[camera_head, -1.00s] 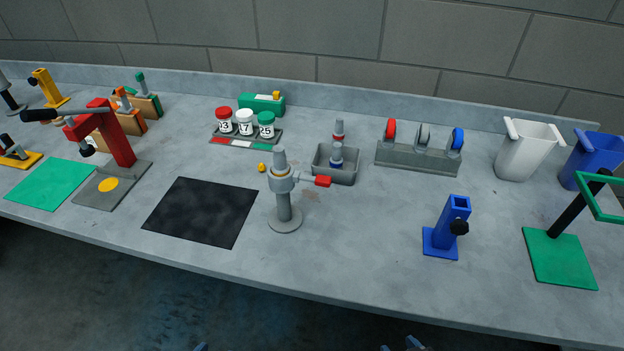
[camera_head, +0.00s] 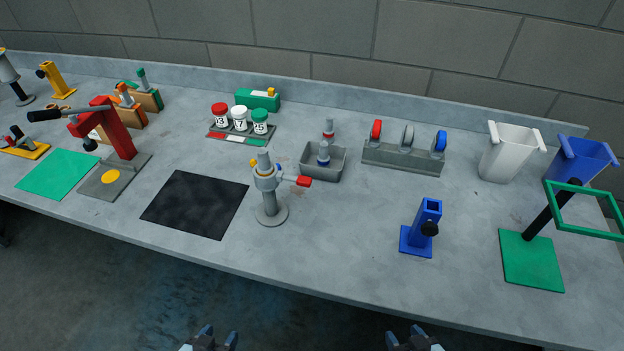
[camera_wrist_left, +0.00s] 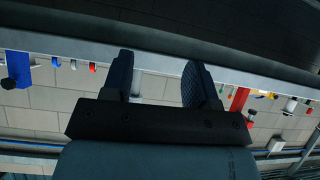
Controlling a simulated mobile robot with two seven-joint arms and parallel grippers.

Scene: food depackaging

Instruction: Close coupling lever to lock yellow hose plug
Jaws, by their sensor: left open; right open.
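The grey coupling (camera_head: 266,180) stands upright on a round-based post on the bench, right of a black mat. My left gripper (camera_head: 210,340) is open and empty at the bottom edge, well in front of the bench. It also shows open in the left wrist view (camera_wrist_left: 158,82). My right gripper (camera_head: 413,341) is open and empty, further right.
A grey tray (camera_head: 310,173) with a red-ringed and a blue-ringed plug stands behind the lever. A blue post (camera_head: 424,228) stands to the right. The black mat (camera_head: 195,205) is bare. The bench front is clear between coupling and blue post.

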